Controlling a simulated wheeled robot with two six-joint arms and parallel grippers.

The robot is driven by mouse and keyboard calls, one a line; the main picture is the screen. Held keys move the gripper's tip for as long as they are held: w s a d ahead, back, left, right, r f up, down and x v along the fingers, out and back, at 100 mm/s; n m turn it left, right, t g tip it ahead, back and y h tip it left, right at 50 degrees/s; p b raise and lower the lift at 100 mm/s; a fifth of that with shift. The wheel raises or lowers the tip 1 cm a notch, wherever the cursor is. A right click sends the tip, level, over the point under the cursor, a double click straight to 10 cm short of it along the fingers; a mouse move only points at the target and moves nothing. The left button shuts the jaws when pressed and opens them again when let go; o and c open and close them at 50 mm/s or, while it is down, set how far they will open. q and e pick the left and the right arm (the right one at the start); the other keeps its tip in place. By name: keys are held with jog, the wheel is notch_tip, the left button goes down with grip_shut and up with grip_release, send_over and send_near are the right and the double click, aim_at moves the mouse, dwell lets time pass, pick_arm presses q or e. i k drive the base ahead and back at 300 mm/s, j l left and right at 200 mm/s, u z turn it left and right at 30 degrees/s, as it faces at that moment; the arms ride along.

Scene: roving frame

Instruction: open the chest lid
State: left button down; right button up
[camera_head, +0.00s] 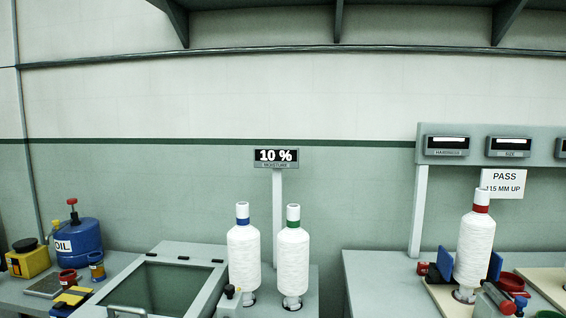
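The chest (205,249) stands on the left bench, low in the picture. Its lid has a pale frame (135,268) around a dark green window-like panel (165,287). A pale bar handle (127,311) sits at the front, cut by the picture's bottom edge. The lid looks shut, lying flat. The chest's front is out of view. Neither of my grippers is in view.
Two white yarn cones, blue-banded (244,255) and green-banded (292,258), stand right of the lid, by a moisture display (276,157). A blue oil can (79,243) stands left. A red-banded cone (474,249) stands on the right bench, beyond a gap.

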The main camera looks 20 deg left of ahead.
aim_at(91, 309)
jog(key=u, duration=1.45)
